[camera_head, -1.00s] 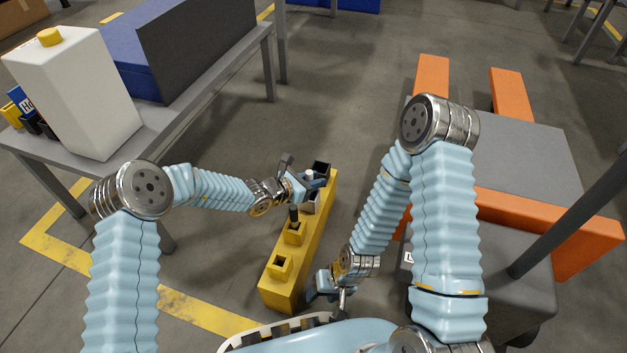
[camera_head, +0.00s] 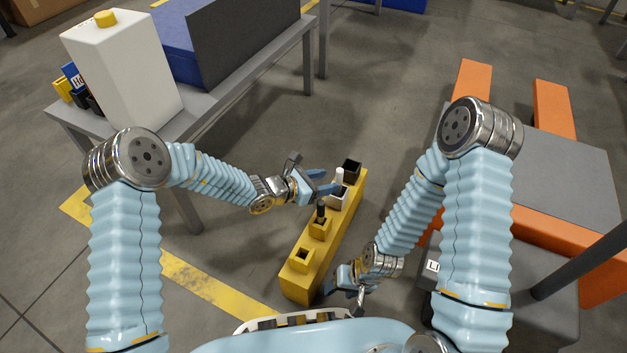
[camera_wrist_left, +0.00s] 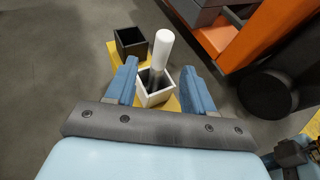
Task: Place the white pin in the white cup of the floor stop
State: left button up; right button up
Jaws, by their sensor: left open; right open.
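The white pin (camera_head: 339,176) stands in the white cup (camera_head: 338,199) of the yellow floor stop (camera_head: 329,234). In the left wrist view the pin (camera_wrist_left: 162,48) has its lower end inside the white cup (camera_wrist_left: 155,97) and looks slightly tilted. My left gripper (camera_head: 325,181) is open just left of the pin. In the wrist view its blue fingers (camera_wrist_left: 159,78) lie on either side of the cup, apart from the pin. My right gripper (camera_head: 345,287) is open and empty beside the near end of the floor stop; its fingertips are partly hidden.
A grey table (camera_head: 210,108) stands at left; an orange-framed cart (camera_head: 555,165) stands at right.

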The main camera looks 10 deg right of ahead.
pick_arm(q)
jog(key=shift+v, duration=2.2)
